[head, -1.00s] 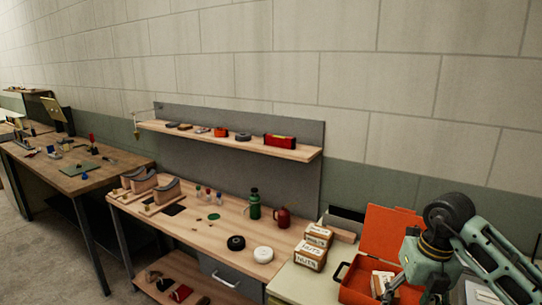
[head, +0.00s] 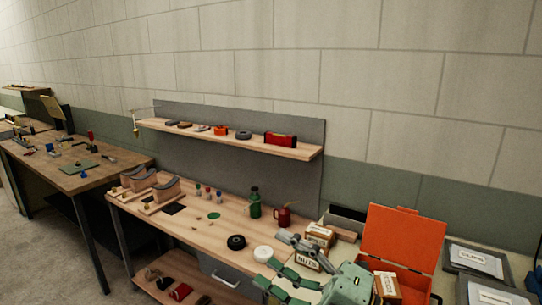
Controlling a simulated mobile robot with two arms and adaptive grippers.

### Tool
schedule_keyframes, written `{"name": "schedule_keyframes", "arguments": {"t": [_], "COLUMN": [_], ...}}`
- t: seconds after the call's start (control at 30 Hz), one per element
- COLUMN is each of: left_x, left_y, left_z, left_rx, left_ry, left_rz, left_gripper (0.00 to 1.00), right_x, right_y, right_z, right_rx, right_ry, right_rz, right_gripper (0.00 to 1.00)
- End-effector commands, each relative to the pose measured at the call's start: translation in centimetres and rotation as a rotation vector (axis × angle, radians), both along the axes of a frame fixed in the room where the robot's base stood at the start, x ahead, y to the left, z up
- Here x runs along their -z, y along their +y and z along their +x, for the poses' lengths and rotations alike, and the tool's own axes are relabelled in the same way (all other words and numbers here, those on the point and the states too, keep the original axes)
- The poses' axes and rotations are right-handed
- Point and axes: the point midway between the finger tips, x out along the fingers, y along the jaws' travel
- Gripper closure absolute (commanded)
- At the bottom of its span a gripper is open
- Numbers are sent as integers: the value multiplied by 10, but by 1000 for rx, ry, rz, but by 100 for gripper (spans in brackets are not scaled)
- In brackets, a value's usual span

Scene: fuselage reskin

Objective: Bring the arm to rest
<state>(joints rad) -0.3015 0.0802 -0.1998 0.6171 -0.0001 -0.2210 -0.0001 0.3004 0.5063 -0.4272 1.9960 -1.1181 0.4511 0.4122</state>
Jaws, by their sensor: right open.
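My right gripper (head: 274,262) is at the bottom right of the head view, its fingers spread and pointing left. Nothing is visible between the fingers. It appears in front of the small boxes (head: 318,234) and beside the white roll (head: 262,253) in the picture; I cannot tell how high it is above the bench. My left gripper is not in view.
An open orange case (head: 404,240) stands to the right, with grey framed panels (head: 478,262) beyond it. The wooden bench (head: 150,222) holds a black roll (head: 236,242), a green bottle (head: 255,203) and a red can (head: 284,216). A shelf (head: 230,140) is above.

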Motion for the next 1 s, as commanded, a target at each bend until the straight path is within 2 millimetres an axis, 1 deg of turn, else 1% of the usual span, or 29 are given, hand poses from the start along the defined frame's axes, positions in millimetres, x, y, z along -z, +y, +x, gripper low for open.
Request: {"name": "schedule_keyframes", "arguments": {"t": [0.03, 0.07, 0.13, 0.17, 0.23, 0.27, 0.3, 0.37, 0.4, 0.47, 0.5, 0.57, 0.6, 0.67, 0.7, 0.77, 0.8, 0.87, 0.9, 0.97, 1.0], "left_x": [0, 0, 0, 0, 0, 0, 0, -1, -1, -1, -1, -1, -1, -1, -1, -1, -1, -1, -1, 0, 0], "left_y": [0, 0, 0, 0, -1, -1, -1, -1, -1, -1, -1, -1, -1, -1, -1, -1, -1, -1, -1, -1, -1], "left_z": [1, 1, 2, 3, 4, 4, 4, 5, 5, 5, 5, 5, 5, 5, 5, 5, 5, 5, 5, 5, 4], "left_rx": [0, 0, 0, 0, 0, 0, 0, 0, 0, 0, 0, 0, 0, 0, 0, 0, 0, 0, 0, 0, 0], "left_ry": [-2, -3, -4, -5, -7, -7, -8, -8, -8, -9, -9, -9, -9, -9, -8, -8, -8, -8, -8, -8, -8], "left_rz": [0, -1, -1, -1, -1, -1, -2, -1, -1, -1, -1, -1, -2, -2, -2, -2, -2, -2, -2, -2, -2], "left_gripper": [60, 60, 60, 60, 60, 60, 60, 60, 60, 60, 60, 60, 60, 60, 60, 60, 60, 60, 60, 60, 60], "right_x": [-6, -10, -10, -6, 10, 19, 35, 64, 86, 123, 148, 187, 211, 243, 261, 282, 295, 309, 317, 327, 332], "right_y": [-13, -23, -50, -62, -93, -105, -122, -146, -161, -179, -190, -201, -206, -210, -211, -209, -208, -206, -203, -199, -196], "right_z": [5, 10, 21, 25, 33, 36, 37, 35, 31, 20, 9, -13, -31, -59, -77, -104, -121, -146, -161, -184, -199], "right_rx": [73, 120, 237, 290, 415, 468, 543, 652, 725, 832, 900, 998, 1057, 1133, 1175, 1225, 1253, 1287, 1307, 1330, 1343], "right_ry": [53, 84, 173, 216, 327, 380, 453, 574, 659, 796, 891, 1040, 1138, 1278, 1362, 1478, 1548, 1642, 1701, 1783, 1837], "right_rz": [113, 177, 314, 366, 479, 522, 572, 638, 672, 712, 731, 745, 745, 735, 722, 700, 681, 654, 633, 603, 580], "right_gripper": [33, 33, 33, 33, 33, 33, 33, 33, 33, 33, 33, 33, 33, 33, 33, 33, 33, 33, 33, 33, 33]}}
